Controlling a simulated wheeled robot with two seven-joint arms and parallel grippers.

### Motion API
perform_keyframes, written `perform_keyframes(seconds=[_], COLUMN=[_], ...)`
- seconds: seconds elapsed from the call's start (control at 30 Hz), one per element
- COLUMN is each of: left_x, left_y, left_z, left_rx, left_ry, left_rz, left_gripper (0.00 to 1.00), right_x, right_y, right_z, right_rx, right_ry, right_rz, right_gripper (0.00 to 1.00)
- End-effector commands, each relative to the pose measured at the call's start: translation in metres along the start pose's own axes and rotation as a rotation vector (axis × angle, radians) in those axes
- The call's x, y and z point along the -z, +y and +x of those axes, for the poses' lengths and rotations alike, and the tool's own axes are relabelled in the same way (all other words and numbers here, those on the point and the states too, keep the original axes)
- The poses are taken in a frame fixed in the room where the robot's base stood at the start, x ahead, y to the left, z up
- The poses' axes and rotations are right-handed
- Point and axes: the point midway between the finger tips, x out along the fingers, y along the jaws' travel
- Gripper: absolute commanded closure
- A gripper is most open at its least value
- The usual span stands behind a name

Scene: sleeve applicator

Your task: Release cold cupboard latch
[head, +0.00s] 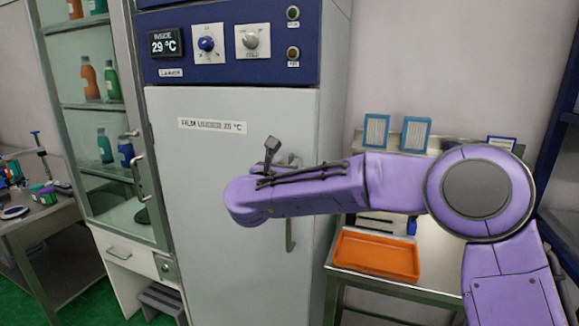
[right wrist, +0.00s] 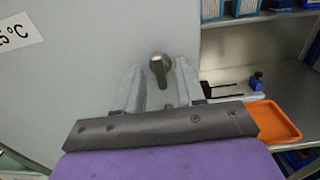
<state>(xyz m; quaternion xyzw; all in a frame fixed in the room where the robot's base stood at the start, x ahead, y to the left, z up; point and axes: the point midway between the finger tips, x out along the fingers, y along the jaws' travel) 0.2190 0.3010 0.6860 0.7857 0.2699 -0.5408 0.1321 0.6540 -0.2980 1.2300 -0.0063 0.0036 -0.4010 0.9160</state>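The cold cupboard (head: 225,180) has a pale grey door with a "FILM UNDER" label and a blue control panel above. A metal latch handle (head: 290,235) shows on the right side of its door, below my right arm, which hides part of it. In the right wrist view a rounded metal lever (right wrist: 158,66) stands out from the door. My right gripper (right wrist: 158,84) is open, with one grey finger on each side of the lever. Whether either finger touches it I cannot tell. In the head view my purple arm hides these fingers. My left gripper is not in view.
A steel bench (head: 440,262) with an orange tray (head: 376,258) and blue-framed racks (head: 376,131) stands right of the cupboard. A glass cabinet (head: 100,120) with bottles stands left, and a grey step stool (head: 160,302) is on the floor there.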

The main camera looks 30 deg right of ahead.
Motion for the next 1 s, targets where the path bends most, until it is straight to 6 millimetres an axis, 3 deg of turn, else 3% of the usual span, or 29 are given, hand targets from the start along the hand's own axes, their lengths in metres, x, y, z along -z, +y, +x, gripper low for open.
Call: perform_keyframes(seconds=[0.2, 0.4, 0.9, 1.0], left_x=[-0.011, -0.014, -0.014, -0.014], left_y=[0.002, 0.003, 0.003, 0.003], left_z=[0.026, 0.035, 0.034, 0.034], left_rx=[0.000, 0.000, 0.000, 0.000], left_ry=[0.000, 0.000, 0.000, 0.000], left_rz=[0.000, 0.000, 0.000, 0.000], left_gripper=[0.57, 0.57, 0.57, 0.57], right_x=[0.005, 0.003, 0.001, 0.001], right_y=[0.000, 0.000, 0.000, 0.002], right_z=[-0.054, -0.085, -0.090, -0.090], right_rx=[-0.003, -0.001, 0.000, -0.010], right_ry=[-0.003, -0.001, 0.000, -0.003], right_rz=[0.000, -0.002, -0.003, -0.079], right_gripper=[0.62, 0.62, 0.62, 0.62])
